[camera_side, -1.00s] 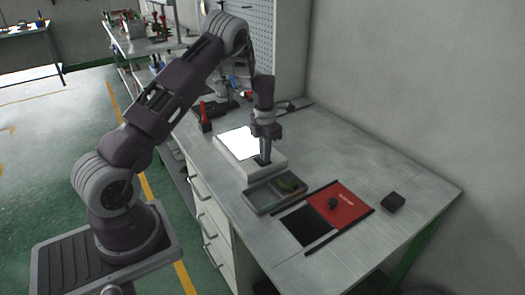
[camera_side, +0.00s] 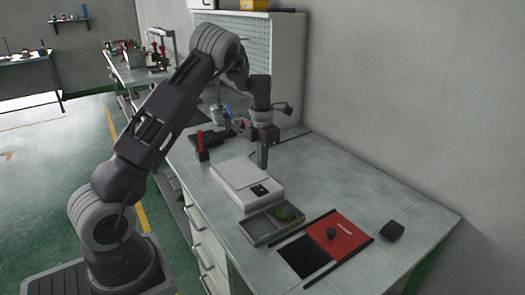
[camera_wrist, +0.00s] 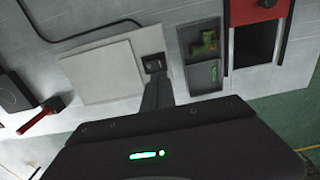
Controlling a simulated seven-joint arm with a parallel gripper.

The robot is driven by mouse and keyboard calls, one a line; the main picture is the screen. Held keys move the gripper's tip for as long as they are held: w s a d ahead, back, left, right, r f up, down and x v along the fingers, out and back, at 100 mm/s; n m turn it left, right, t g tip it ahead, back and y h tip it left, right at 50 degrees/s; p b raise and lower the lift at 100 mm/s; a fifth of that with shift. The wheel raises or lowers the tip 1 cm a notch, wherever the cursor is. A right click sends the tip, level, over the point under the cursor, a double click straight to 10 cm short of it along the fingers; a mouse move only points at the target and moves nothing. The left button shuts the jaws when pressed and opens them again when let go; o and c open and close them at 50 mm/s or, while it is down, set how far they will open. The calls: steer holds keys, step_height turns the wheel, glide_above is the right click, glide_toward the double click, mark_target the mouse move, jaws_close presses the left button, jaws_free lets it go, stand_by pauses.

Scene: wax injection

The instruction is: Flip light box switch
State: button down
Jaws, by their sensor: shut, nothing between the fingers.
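The light box (camera_side: 237,175) is a low white box on the workbench, and its top panel is unlit and pale grey. Its black switch (camera_side: 260,190) is on the end of the box facing the tray. In the wrist view the light box (camera_wrist: 98,74) lies left of the fingers and the switch (camera_wrist: 154,65) is just beyond the fingertips. My gripper (camera_side: 263,166) is shut and empty, pointing down near the far right edge of the box, above and apart from the switch. It also shows in the wrist view (camera_wrist: 157,84). The rocker's exact tilt is too small to tell.
A grey tray (camera_side: 260,229) with a green piece (camera_side: 289,213) sits next to the box. Beyond it are a red sliding-lid case (camera_side: 345,233) and a black block (camera_side: 392,231).

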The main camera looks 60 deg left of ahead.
steer(key=c, duration=2.1)
jaws_free()
step_height(320, 180, up, 5)
steer(key=shift+d, duration=0.1)
steer(key=o, duration=0.9)
steer(key=f+m, duration=0.1)
steer(key=m, duration=0.1)
steer(key=a+m+h, duration=0.1)
steer(key=m, duration=0.1)
steer(key=a+f+m, duration=0.1)
steer(key=shift+w+a+f+m+h, duration=0.1)
steer(key=shift+f+m+h, duration=0.2)
steer(key=shift+f+m, duration=0.1)
steer(key=shift+c, duration=0.2)
steer(key=m+h, duration=0.3)
steer(key=m, duration=0.8)
glide_toward(260, 188)
steer(key=shift+f+m, duration=0.3)
steer(key=shift+m, duration=0.2)
steer(key=x, duration=0.7)
steer(key=shift+r, duration=0.1)
jaws_close()
